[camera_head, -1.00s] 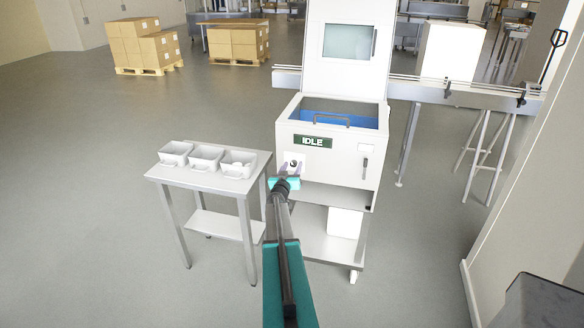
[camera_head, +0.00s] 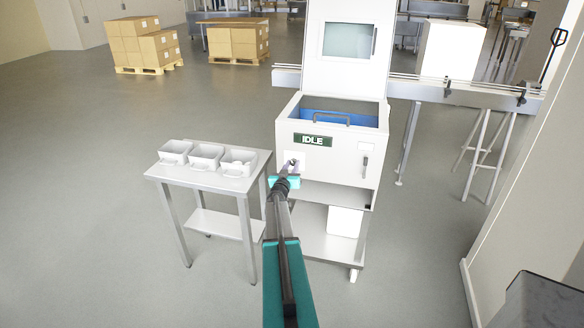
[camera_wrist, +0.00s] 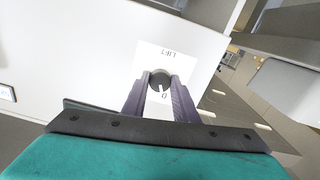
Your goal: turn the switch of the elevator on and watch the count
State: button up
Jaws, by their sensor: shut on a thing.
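The switch (camera_wrist: 160,79) is a dark round knob with a light pointer, on a white plate (camera_wrist: 178,62) lettered "LIFT" with a "0" mark. Its pointer is toward the "0". The plate sits on the front of the white machine (camera_head: 318,165), below a green display (camera_head: 313,140) reading "IDLE". My gripper (camera_wrist: 160,84) is at the switch, its two purple fingers on either side of the knob and shut on it. In the head view my gripper (camera_head: 291,166) covers most of the switch.
A metal table (camera_head: 161,174) with several small white bins (camera_head: 206,156) stands left of the machine. A conveyor (camera_head: 470,94) runs behind it to the right. A wall is close on the right. Boxes on pallets (camera_head: 148,71) stand far back left.

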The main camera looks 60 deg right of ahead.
jog(key=shift+f, duration=0.1)
jog(key=m+b, duration=0.4)
jog(key=m, duration=0.1)
jog(key=shift+s+f+m, duration=0.1)
jog(key=shift+m, duration=0.2)
jog(key=m+b, duration=0.2)
jog(key=m, duration=0.1)
jog(key=shift+m, duration=0.3)
jog(key=shift+m+b, duration=0.8)
jog(key=shift+m, duration=0.3)
jog(key=o, duration=1.1)
jog(key=shift+c, duration=0.2)
jog(key=shift+a+r, duration=0.1)
jog(key=shift+r, duration=0.1)
jog(key=b+v, duration=0.1)
jog(key=v, duration=1.2)
jog(key=shift+a+b, duration=0.3)
jog(key=shift+b, duration=0.1)
